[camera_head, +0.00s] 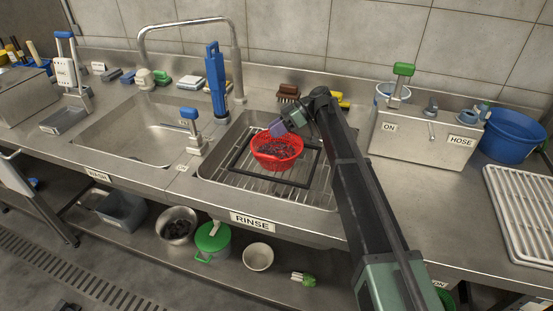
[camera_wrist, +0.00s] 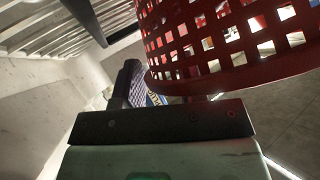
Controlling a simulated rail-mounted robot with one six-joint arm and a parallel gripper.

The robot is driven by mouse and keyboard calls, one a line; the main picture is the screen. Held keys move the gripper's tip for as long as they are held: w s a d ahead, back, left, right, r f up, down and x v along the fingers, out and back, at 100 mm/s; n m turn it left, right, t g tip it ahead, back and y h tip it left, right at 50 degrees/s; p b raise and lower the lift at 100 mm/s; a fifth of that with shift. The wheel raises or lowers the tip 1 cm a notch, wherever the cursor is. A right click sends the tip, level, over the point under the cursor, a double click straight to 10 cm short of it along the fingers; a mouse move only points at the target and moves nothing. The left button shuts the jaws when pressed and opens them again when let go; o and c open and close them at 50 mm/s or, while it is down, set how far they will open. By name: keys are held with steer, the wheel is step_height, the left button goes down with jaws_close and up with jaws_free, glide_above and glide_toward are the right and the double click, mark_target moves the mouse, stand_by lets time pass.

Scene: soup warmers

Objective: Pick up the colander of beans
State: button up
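My gripper (camera_head: 283,127) is at the colander's far rim, with a purplish part over the rim. In the wrist view, the colander's perforated red wall (camera_wrist: 225,45) fills the upper right, very close to my gripper. One dark finger (camera_wrist: 130,85) shows left of the wall. The other finger is hidden, so I cannot tell whether the fingers grip the wall. Whether the colander touches the rack is unclear.
A blue-handled tap (camera_head: 217,82) stands at the sink's back left, and a short blue-topped post (camera_head: 192,128) stands between the basins. A metal box (camera_head: 425,140) labelled ON and HOSE, a blue tub (camera_head: 510,137) and a white rack (camera_head: 522,205) lie to the right.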

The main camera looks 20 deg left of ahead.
jaws_close()
steer(key=shift+r, duration=0.2)
step_height(320, 180, up, 20)
steer(key=p, duration=2)
